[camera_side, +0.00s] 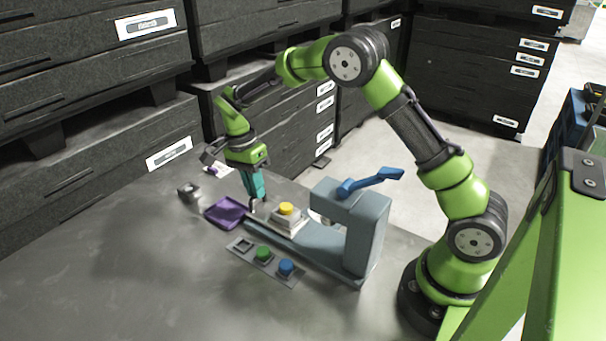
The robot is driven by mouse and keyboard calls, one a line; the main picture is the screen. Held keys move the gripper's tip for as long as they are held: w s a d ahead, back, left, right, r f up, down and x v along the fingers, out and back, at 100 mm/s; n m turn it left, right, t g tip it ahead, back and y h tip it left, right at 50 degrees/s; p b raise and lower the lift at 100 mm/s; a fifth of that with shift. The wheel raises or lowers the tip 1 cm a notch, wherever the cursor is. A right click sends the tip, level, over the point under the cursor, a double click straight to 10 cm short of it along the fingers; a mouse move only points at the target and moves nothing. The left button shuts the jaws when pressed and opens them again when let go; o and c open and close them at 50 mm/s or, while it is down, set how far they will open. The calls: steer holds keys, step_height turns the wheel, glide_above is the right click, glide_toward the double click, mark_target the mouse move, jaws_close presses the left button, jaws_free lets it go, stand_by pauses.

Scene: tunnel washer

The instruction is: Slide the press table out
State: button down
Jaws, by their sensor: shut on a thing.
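The blue-grey press (352,232) stands on the metal bench, with a blue lever (370,182) on top. Its press table (290,224) is a pale plate on the low base, to the left of the press's upright head. A yellow round piece (286,208) sits on the plate. My gripper (253,206) points down at the left end of the press table, with its teal fingers shut on a small part there. The fingers hide most of that part, which looks like the table's handle.
A purple tray (227,213) lies just left of my gripper. A small grey metal piece (189,193) stands farther left. A flat holder (268,262) in front of the press carries a green (263,253) and a blue round piece (286,266). The bench's front left is clear.

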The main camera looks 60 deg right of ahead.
steer(key=shift+w, duration=0.3)
steer(key=c, duration=1.2)
jaws_free()
steer(key=shift+o, duration=0.2)
steer(key=shift+s, duration=0.1)
steer(key=v, duration=1.7)
steer(key=shift+s, duration=0.1)
